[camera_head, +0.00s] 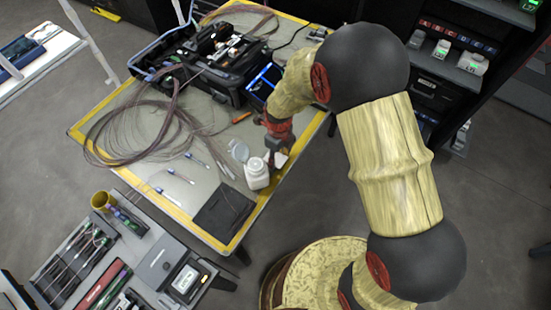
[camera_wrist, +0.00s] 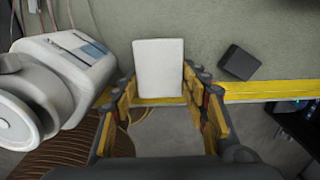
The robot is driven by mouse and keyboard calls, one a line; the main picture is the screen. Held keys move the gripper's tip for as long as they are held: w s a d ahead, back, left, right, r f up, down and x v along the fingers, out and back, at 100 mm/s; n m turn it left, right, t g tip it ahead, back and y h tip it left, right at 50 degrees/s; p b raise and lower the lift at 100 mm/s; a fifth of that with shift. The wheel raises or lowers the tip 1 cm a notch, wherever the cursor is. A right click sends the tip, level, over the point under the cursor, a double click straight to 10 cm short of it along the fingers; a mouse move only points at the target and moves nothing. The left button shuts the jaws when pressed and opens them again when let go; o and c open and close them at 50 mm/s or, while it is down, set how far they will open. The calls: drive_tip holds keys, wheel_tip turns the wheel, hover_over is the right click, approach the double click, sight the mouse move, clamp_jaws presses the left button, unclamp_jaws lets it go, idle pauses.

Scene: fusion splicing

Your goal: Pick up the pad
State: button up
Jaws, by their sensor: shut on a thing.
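The pad (camera_wrist: 158,66) is a small white rectangle in the middle of the wrist view. My gripper (camera_wrist: 160,86) has a finger at each side of it and is shut on its lower part. In the head view the pad (camera_head: 281,159) shows as a small pale patch under my gripper (camera_head: 277,148), near the right edge of the work table. The fingertips are small and partly hidden there. I cannot tell whether the pad touches the tabletop.
A white bottle (camera_head: 257,175) stands close beside my gripper; it fills the left of the wrist view (camera_wrist: 66,82). A small dark block (camera_wrist: 238,62) lies to the right. Coiled fibres (camera_head: 125,125), a dark mat (camera_head: 223,211) and a splicer case (camera_head: 225,60) occupy the table (camera_head: 185,215).

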sight(279, 160)
drive_tip(key=shift+r, duration=0.4)
drive_tip(key=r+p, duration=0.1)
drive_tip(key=r, duration=0.2)
drive_tip(key=shift+s+d+r+p, duration=0.2)
drive_tip(key=shift+p, duration=0.15)
drive_tip(key=s+d+r+p, duration=0.3)
drive_tip(key=s+d+r, duration=0.5)
drive_tip(key=s, duration=0.2)
drive_tip(key=shift+s+r, duration=0.4)
drive_tip(key=shift+o, duration=0.8)
drive_tip(key=shift+c, duration=1.2)
